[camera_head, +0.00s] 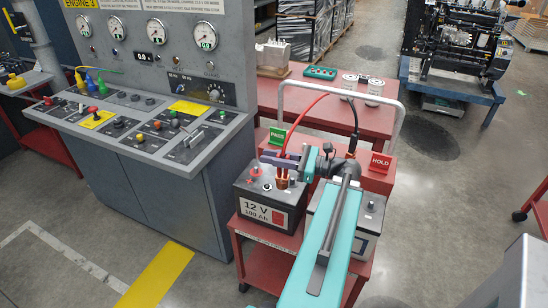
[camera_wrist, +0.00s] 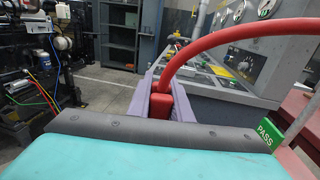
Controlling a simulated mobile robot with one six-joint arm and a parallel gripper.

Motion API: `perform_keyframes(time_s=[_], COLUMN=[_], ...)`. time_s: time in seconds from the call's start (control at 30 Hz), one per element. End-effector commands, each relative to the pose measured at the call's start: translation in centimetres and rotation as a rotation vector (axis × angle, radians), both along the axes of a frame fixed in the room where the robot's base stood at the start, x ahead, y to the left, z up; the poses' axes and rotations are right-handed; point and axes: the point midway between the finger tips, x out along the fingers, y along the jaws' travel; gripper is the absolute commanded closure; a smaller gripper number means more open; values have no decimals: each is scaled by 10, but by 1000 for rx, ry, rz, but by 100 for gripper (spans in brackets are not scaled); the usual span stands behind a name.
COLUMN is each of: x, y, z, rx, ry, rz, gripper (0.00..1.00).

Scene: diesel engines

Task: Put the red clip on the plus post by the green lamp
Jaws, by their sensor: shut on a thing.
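My gripper (camera_head: 278,160) is at the end of my teal arm, over the top of the left battery (camera_head: 268,213), marked 12 V 100 Ah. In the wrist view its purple-grey fingers are shut on the red clip (camera_wrist: 160,104), and a red cable (camera_wrist: 235,34) arcs from it to the right. In the head view copper-coloured jaws (camera_head: 283,181) show just below the fingers. Whether they touch the battery top I cannot tell. A red-capped post (camera_head: 257,171) stands on that battery, left of the jaws. A second battery (camera_head: 371,205) is partly hidden behind my arm. I cannot make out a green lamp on either battery.
The batteries stand on a red cart (camera_head: 265,268) with a grey hoop handle (camera_head: 400,112). A green PASS sign (camera_head: 277,137) and a red HOLD sign (camera_head: 380,163) stand behind them. A grey control console (camera_head: 170,190) is close on the left. Open floor lies front left.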

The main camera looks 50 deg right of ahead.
Motion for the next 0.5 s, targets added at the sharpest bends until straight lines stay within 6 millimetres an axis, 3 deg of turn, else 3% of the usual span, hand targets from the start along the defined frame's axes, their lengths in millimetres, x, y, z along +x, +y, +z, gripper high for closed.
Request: perform_keyframes(time_s=[0.27, 0.5], x=[36, 83], y=[27, 68], z=[-3, -8], rx=[1, 1], ry=[-4, -6], rz=[53, 125], gripper=[100, 100])
